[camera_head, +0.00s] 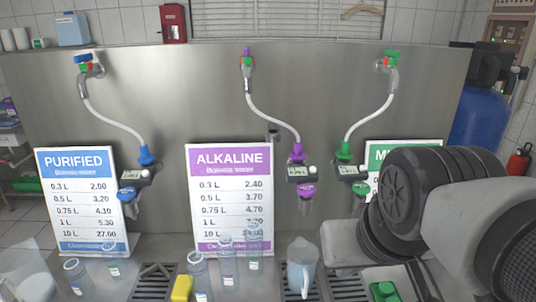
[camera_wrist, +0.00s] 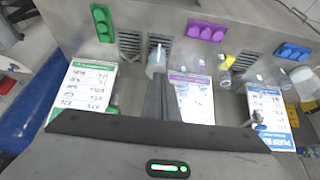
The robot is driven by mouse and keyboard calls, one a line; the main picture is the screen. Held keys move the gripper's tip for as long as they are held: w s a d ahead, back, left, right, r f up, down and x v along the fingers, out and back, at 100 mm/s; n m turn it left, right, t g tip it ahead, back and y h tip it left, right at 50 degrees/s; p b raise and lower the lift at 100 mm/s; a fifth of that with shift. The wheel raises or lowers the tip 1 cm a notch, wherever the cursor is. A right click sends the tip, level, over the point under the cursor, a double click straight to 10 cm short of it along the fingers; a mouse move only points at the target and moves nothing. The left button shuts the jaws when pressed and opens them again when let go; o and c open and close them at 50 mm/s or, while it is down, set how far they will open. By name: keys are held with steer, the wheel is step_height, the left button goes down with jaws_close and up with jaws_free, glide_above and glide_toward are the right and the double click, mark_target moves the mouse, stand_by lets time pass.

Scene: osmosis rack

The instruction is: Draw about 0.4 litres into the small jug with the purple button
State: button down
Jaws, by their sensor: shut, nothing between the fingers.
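The small jug (camera_head: 302,268) is clear and bluish and stands upright below the purple outlet (camera_head: 306,190), at the purple tap's drain grate. Its water level is too unclear to read. A small meter (camera_head: 300,172) sits above the outlet, its digits too small to read. The jug also shows in the wrist view (camera_wrist: 156,62). The purple button box (camera_wrist: 205,31) lies on the counter's front part there; it is not visible in the head view. My gripper (camera_wrist: 160,80) is shut and empty, its fingertips appearing near the jug in the picture, apparently above it.
Price signs (camera_head: 75,190) lean on the steel back panel. Several clear cups (camera_head: 197,268) and a yellow sponge (camera_head: 182,288) stand left of the jug. Green (camera_wrist: 103,23) and blue (camera_wrist: 292,51) button boxes flank the purple one. My arm fills the right side.

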step_height(320, 180, up, 8)
steer(key=r+g+b, duration=0.1)
steer(key=g+b, duration=0.1)
steer(key=b, duration=0.2)
glide_above(308, 187)
steer(key=s, duration=0.4)
steer(key=shift+w+f, duration=0.15)
steer(key=shift+f, duration=0.1)
steer(key=x, duration=0.8)
steer(key=s+x, duration=0.1)
steer(key=x, duration=0.3)
steer(key=shift+f+b, duration=0.35)
steer(key=shift+f, duration=0.75)
